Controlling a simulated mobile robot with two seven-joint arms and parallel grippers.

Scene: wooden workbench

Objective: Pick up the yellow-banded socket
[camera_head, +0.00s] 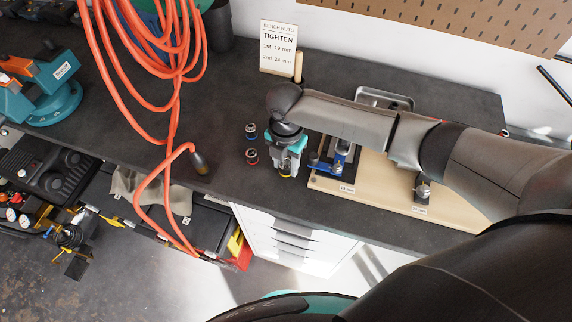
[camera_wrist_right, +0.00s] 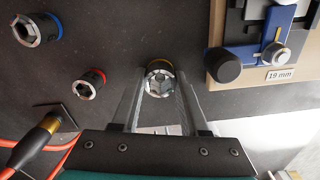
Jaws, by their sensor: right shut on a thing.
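The yellow-banded socket (camera_wrist_right: 160,83) is a short metal socket, seen end-on between the fingers of my right gripper (camera_wrist_right: 161,84) in the right wrist view. The right gripper is shut on it. In the head view my right gripper (camera_head: 286,169) points down at the bench, with the yellow-banded socket (camera_head: 285,174) partly hidden at its fingertips. I cannot tell whether the socket touches the bench. My left gripper is not in view.
A blue-banded socket (camera_head: 250,129) and a red-banded socket (camera_head: 251,156) stand left of the right gripper. A wooden board (camera_head: 375,193) with blue fixtures lies to its right. An orange hose (camera_head: 172,110) hangs at the left. The dark bench (camera_head: 225,105) has bare room behind the sockets.

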